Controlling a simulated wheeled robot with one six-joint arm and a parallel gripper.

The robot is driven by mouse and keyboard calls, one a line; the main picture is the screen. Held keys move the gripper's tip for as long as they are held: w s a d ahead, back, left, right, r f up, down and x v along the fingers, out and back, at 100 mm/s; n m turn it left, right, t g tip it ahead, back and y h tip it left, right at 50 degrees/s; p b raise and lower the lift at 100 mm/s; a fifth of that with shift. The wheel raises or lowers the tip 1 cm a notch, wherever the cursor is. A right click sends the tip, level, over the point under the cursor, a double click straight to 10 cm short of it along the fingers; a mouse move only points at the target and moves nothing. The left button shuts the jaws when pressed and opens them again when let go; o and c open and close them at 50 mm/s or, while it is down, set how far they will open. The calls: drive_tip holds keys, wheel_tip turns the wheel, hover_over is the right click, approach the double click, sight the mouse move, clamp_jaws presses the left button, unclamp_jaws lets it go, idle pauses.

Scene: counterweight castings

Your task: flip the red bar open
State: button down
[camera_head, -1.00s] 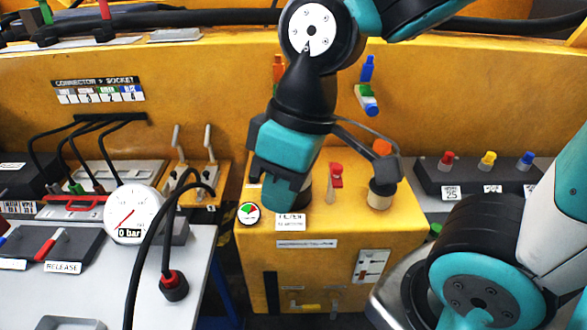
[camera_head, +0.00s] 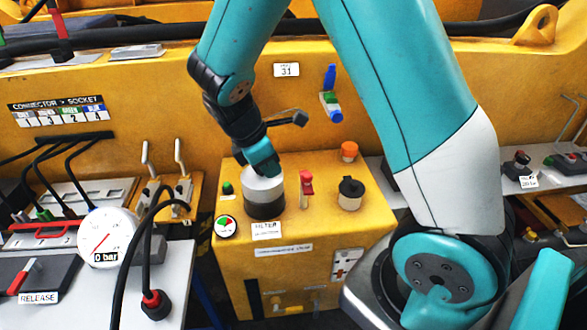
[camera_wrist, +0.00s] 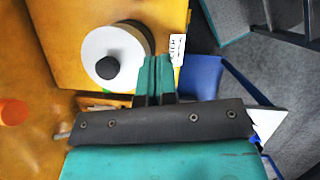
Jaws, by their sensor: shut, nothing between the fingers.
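The red bar (camera_head: 40,253) lies low across the connector plate on the left, in front of the black cables. It looks lowered. It is not seen in the wrist view. My gripper (camera_head: 268,168) is far to the right of it, over the white-topped filter cylinder (camera_head: 263,186) on the yellow box. In the wrist view my gripper's fingers (camera_wrist: 155,75) are together with nothing between them. The cylinder's round white top (camera_wrist: 125,45) with a dark knob shows beside them; I cannot tell whether they touch it.
A pressure gauge (camera_head: 108,238) reading 0 bar and two upright toggle levers (camera_head: 181,160) stand between the bar and the yellow box (camera_head: 285,250). A black cable loop (camera_head: 145,235) rises in front. A RELEASE box (camera_head: 45,278) with a red lever is nearby.

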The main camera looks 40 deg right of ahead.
sight(304, 179)
drive_tip(key=shift+s+d+f+p, duration=0.35)
drive_tip(key=shift+d+f, duration=0.15)
drive_tip(key=shift+d, duration=0.3)
drive_tip(key=shift+s+d+f+p, duration=0.3)
drive_tip(key=shift+d+f+p, duration=0.15)
drive_tip(key=shift+d, duration=0.35)
drive_tip(key=shift+s+d+f+p, duration=0.35)
drive_tip(key=shift+d+f, duration=0.15)
drive_tip(key=shift+d, duration=0.3)
drive_tip(key=shift+s+d+r+p, duration=0.1)
drive_tip(key=shift+s+d+p, duration=0.2)
drive_tip(key=shift+s+d, duration=0.2)
